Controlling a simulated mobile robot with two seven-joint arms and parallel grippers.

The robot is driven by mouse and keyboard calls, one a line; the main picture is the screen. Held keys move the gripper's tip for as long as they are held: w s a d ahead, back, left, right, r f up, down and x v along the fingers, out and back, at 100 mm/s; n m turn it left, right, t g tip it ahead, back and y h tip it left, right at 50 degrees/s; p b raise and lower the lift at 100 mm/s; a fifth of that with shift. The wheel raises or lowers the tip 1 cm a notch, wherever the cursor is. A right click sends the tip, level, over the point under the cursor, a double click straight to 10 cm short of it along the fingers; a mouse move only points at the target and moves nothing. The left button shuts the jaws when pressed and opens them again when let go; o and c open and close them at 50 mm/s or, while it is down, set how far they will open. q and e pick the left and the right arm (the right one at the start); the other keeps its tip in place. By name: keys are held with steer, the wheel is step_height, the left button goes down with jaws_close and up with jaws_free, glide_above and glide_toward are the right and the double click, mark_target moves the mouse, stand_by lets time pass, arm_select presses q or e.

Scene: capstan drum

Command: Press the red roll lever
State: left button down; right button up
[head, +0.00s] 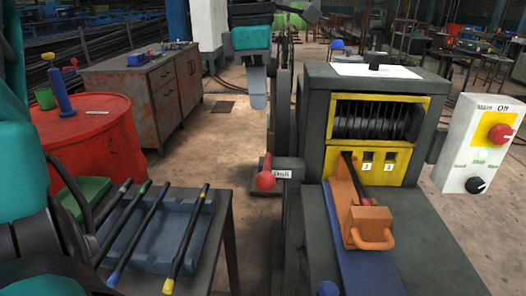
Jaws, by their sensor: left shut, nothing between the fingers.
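The red roll lever (265,180) has a round red knob and stands on the left side of the machine, beside a small "Roll" label. My left gripper (259,103) is shut and empty. In the head view it appears above the lever knob, pointing down, with a clear gap between them. How far it is from the lever in depth I cannot tell. The grey machine (306,115) has a yellow-framed opening with dark ribbed rollers (375,121). My right gripper is not in view.
An orange pusher block (368,220) with a handle sits on the blue feed track (365,270). A control box (478,150) with a red knob stands right. A tray (150,232) of several dark rods lies on the left table. A red drum table (90,135) stands behind.

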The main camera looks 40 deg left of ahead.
mark_target(264, 174)
arm_select(q)
steer(key=f, duration=0.4)
steer(key=f+b, duration=0.1)
steer(key=f, duration=0.3)
steer(key=f+b, duration=0.1)
steer(key=f, duration=0.4)
steer(key=shift+w+d, duration=0.15)
steer(key=shift+w, duration=0.25)
steer(key=shift+f, duration=0.5)
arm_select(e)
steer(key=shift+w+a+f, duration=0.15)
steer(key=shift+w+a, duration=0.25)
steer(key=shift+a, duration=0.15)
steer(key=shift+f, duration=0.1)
